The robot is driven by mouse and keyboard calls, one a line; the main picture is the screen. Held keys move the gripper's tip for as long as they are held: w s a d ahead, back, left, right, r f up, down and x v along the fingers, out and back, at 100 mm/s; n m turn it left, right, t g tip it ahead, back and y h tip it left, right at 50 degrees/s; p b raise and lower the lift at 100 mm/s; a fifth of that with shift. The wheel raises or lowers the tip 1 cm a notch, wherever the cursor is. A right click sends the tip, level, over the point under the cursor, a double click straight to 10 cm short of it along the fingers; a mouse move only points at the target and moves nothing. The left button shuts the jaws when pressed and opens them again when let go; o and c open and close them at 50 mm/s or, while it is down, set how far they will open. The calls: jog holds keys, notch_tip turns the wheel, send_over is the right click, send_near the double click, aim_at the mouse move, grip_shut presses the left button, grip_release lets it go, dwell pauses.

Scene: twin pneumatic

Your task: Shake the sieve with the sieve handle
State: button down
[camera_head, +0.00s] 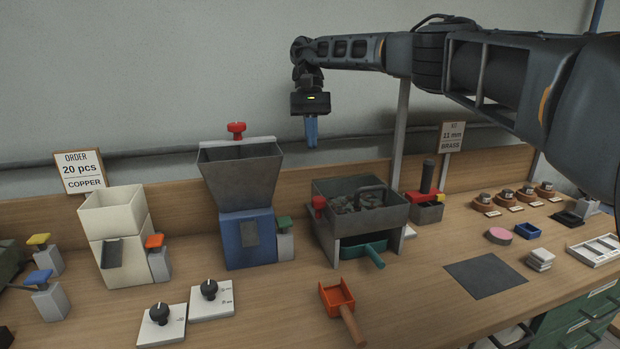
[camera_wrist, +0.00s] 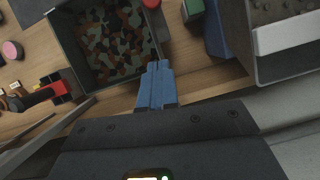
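The sieve is a grey open-topped box (camera_head: 341,220) on a stand at the middle of the bench, holding many small pieces. A dark arched handle (camera_head: 371,189) shows over it in the head view, and a red knob (camera_head: 318,204) sits at its left side. In the wrist view the sieve (camera_wrist: 66,45) is at upper left, with brown, green and dark pieces inside. My gripper (camera_head: 311,146) hangs pointing down, above and left of the sieve, touching nothing. Its blue fingers (camera_wrist: 158,66) look closed together with nothing between them.
A grey hopper (camera_head: 240,180) on a blue base stands left of the sieve. A teal scoop or tray (camera_head: 363,251) sits under the sieve. A grey post (camera_head: 401,130) rises behind it. An orange scoop (camera_head: 337,296) lies in front. The dark mat (camera_head: 485,278) at right is bare.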

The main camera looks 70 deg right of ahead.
jog(key=x, duration=0.3)
jog(key=a+p+x, duration=0.1)
jog(key=x, duration=0.2)
jog(key=s+p+x, duration=0.1)
jog(key=x, duration=0.2)
jog(key=shift+s+a, duration=0.2)
jog(key=shift+a, duration=0.25)
jog(key=shift+s+a+f+p, duration=0.1)
jog(key=shift+s+a+p, duration=0.15)
jog(key=shift+a, duration=0.15)
jog(key=shift+s+a+p, duration=0.15)
jog(key=shift+a+p, duration=0.05)
jog(key=shift+a, duration=0.2)
send_over(324, 222)
jog(key=shift+s+a+b, duration=0.1)
jog(key=shift+a+b, duration=0.05)
jog(key=shift+b, duration=0.15)
